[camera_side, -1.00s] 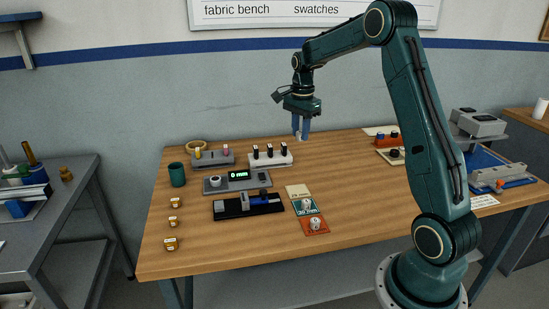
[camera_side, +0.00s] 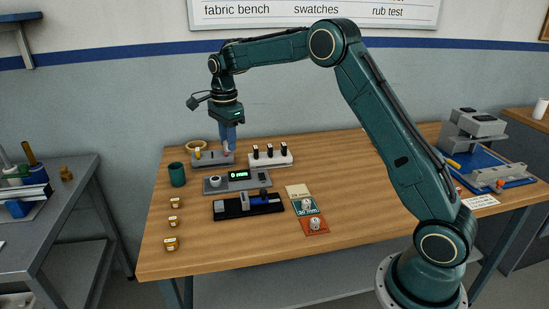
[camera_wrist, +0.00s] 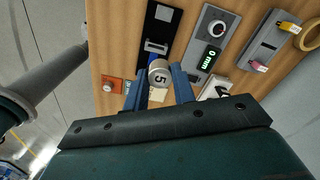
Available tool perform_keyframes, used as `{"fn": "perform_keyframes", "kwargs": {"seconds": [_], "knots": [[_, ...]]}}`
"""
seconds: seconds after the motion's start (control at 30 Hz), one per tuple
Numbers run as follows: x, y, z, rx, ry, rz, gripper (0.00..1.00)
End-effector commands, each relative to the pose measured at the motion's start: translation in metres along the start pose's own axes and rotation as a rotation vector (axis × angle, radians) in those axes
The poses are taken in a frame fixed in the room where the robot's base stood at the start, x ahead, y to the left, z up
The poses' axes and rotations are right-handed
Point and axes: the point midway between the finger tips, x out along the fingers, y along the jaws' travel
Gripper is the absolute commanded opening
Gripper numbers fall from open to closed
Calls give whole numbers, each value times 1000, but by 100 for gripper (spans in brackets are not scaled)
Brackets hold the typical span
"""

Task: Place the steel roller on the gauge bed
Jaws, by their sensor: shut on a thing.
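A steel roller (camera_wrist: 160,72) with a "5" on its end sits between the two blue fingers of my gripper (camera_wrist: 157,78) in the wrist view. My gripper is shut on it. In the side view my gripper (camera_side: 228,147) hangs at the back left, in front of or over the grey stand with yellow and pink pegs; the roller cannot be made out there. The grey gauge (camera_side: 212,189) has a round knob and a display reading 0 mm; it also shows in the wrist view (camera_wrist: 197,55). I cannot tell which part is its bed.
A black fixture (camera_side: 232,213) with a blue slide stands in front of the gauge. Small pieces sit on the green card (camera_side: 300,212) and orange card (camera_side: 320,229). A white rack (camera_side: 283,161) and grey stand (camera_side: 210,164) stand behind. Table right of the cards is clear.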

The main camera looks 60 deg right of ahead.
Motion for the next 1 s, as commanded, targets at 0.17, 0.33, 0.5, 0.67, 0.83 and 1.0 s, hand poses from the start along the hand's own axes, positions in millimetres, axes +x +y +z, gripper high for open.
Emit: {"fn": "perform_keyframes", "kwargs": {"seconds": [0.17, 0.33, 0.5, 0.67, 0.83, 1.0], "knots": [[-1, -1, 6, 1, 0, -1, 0], [4, -1, 6, 1, 0, 0, 0], [24, 0, 5, 1, 0, 3, 0], [52, 0, 5, 1, 1, 5, 0], [85, 0, 5, 1, 0, 4, 0], [116, 0, 5, 0, 0, 3, 0]]}}
